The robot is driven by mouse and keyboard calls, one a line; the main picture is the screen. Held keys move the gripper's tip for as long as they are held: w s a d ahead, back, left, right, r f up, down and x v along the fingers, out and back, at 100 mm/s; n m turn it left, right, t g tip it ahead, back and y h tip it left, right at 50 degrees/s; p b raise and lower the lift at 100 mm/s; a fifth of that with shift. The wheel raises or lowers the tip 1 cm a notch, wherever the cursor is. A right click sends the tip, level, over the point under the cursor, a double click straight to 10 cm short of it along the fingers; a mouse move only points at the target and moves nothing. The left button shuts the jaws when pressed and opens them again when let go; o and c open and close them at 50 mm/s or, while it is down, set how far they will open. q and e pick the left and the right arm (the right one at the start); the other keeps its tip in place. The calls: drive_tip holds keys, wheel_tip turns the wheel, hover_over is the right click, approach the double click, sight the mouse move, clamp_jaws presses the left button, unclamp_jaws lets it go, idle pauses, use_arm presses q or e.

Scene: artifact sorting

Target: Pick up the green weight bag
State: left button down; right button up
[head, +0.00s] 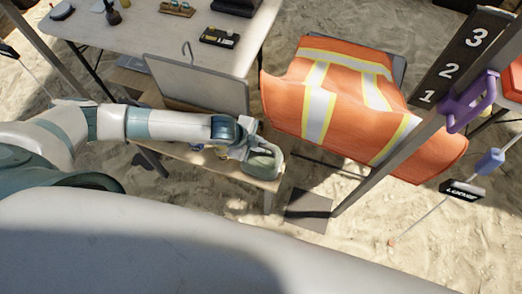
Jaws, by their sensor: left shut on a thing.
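The green weight bag (260,166) is a grey-green, rounded thing at the right end of a low wooden bench (229,171), near the middle of the head view. My left arm reaches in from the left, and my left gripper (258,149) is over the bag, shut on it. The fingers partly cover the bag. I cannot tell whether the bag rests on the bench or is just above it. My right gripper is not in view.
An orange safety vest (285,98) drapes over a chair to the right. A grey panel (197,84) stands behind my arm. A white table (150,33) with small items is at the back. A numbered post (455,65) with a purple clamp (467,102) stands at right, on sand.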

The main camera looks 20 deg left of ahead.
use_arm(q)
drive_tip(key=shift+w+d+r, duration=0.1)
drive_tip(key=shift+r, duration=0.15)
